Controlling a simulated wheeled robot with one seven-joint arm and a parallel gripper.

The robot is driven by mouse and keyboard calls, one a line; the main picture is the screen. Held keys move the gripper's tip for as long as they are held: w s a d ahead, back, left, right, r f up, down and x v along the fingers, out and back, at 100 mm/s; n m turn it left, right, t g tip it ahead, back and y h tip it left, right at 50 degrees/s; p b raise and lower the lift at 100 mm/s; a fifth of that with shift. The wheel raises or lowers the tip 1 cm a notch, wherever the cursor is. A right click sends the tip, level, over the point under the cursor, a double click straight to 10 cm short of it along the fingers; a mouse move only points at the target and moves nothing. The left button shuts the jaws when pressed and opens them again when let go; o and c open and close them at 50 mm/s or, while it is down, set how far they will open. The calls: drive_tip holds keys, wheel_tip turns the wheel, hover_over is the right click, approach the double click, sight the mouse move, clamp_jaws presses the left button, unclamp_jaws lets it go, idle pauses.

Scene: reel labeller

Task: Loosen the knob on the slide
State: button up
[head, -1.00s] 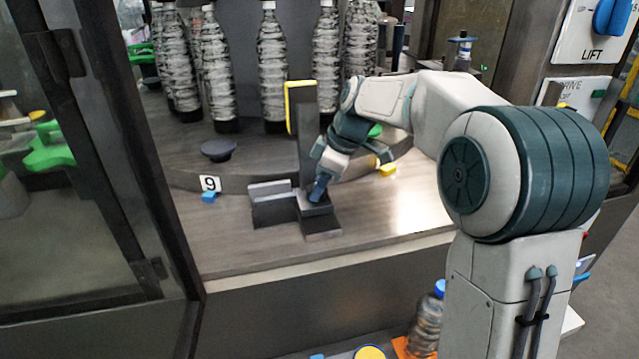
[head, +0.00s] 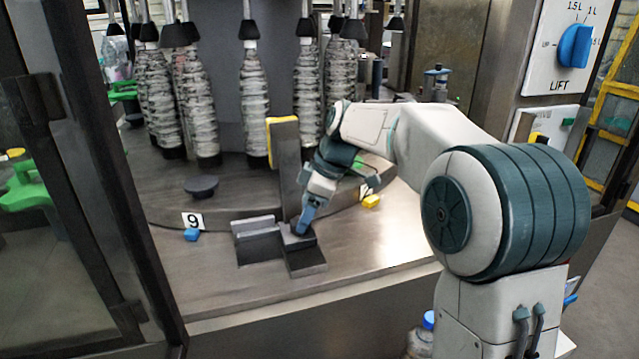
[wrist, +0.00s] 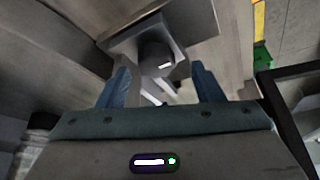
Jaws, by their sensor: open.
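The slide (head: 306,262) is a dark grey block on the steel table, beside an upright post with a yellow edge. In the wrist view the knob (wrist: 157,58) is a dark faceted piece with a small white mark, on a grey block. My gripper (wrist: 158,88) is open, its blue fingers apart on the left and right of the knob and a little below it in the picture. I cannot tell whether they touch it. In the head view my gripper (head: 301,224) points down at the slide, and the knob is hidden behind it.
The upright post (head: 287,165) stands close behind my gripper. A "9" label (head: 192,220), a blue block (head: 191,235) and a yellow block (head: 371,201) are nearby. Wrapped bottles (head: 254,100) stand behind on the round table. The steel surface at front right is clear.

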drive_tip(key=v, duration=1.1)
drive_tip(key=shift+r, duration=0.25)
drive_tip(key=shift+d, duration=0.15)
drive_tip(key=s+d+f+m+h, duration=0.1)
drive_tip(key=s+d+f+m, duration=0.2)
drive_tip(key=s+f+m, duration=0.2)
drive_tip(key=s+d+f+m+t+h, duration=0.1)
drive_tip(key=s+d+f+m, duration=0.3)
drive_tip(key=s, duration=0.8)
drive_tip(key=s+d+f+m+t+h, duration=0.1)
drive_tip(key=s+d+f+m+h, duration=0.1)
drive_tip(key=s+d+f+m, duration=0.2)
drive_tip(key=s+f+m, duration=0.3)
drive_tip(key=s+f, duration=0.1)
drive_tip(key=shift+s+f, duration=0.2)
drive_tip(key=shift+f, duration=0.15)
